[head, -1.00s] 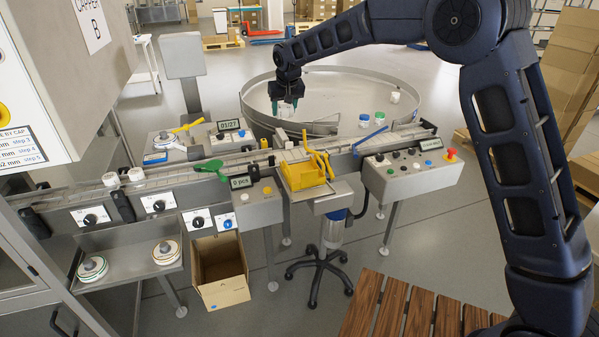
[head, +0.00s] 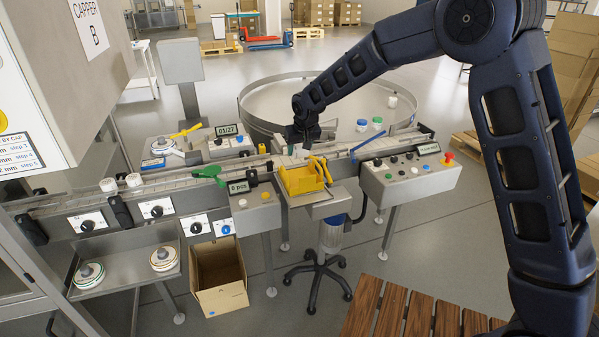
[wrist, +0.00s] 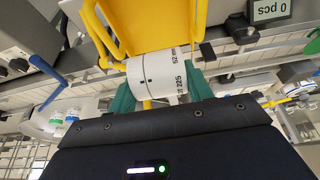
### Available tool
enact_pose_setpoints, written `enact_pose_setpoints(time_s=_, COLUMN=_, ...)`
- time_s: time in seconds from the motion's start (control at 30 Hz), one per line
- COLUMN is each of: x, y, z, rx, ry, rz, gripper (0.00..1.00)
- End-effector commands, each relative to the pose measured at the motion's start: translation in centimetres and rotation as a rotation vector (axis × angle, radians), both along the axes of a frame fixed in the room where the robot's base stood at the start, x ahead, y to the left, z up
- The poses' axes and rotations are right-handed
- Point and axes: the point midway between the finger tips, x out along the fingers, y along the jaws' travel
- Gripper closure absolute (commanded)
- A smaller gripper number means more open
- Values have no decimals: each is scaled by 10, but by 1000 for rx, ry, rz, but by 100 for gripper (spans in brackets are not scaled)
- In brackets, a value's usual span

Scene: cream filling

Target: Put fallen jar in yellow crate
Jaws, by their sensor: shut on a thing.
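My gripper (head: 301,143) is over the conveyor, just behind the yellow crate (head: 299,182). In the wrist view its green fingers (wrist: 161,92) are shut on a white jar (wrist: 158,72) with dark print. In that view the jar is at the edge of the yellow crate (wrist: 150,22), partly overlapping it. I cannot tell whether they touch. In the head view only a small pale part of the jar (head: 300,152) shows under the gripper. The crate sits on a small shelf at the conveyor's front, with yellow handle-like parts at its right side.
The conveyor (head: 160,182) runs left with white jars (head: 133,180) on it. A blue bar (head: 369,141) slants across it right of the crate. A round table (head: 270,102) behind holds several jars. A control box (head: 410,178) stands right, an open carton (head: 220,290) below.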

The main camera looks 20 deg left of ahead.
Motion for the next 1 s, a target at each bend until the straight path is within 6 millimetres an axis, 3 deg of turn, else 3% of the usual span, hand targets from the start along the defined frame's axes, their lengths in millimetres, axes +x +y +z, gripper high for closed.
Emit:
enact_pose_setpoints(time_s=0.1, x=-1, y=0, z=-26, rx=-4, ry=2, rz=1, gripper=74)
enact_pose_setpoints(time_s=0.23, x=0, y=0, z=-44, rx=-1, ry=0, rz=1, gripper=74)
enact_pose_setpoints(time_s=0.47, x=0, y=0, z=-57, rx=-1, ry=0, rz=1, gripper=74)
enact_pose_setpoints(time_s=0.77, x=0, y=0, z=-92, rx=0, ry=0, rz=1, gripper=74)
enact_pose_setpoints(time_s=1.0, x=0, y=0, z=-95, rx=0, ry=-1, rz=1, gripper=74)
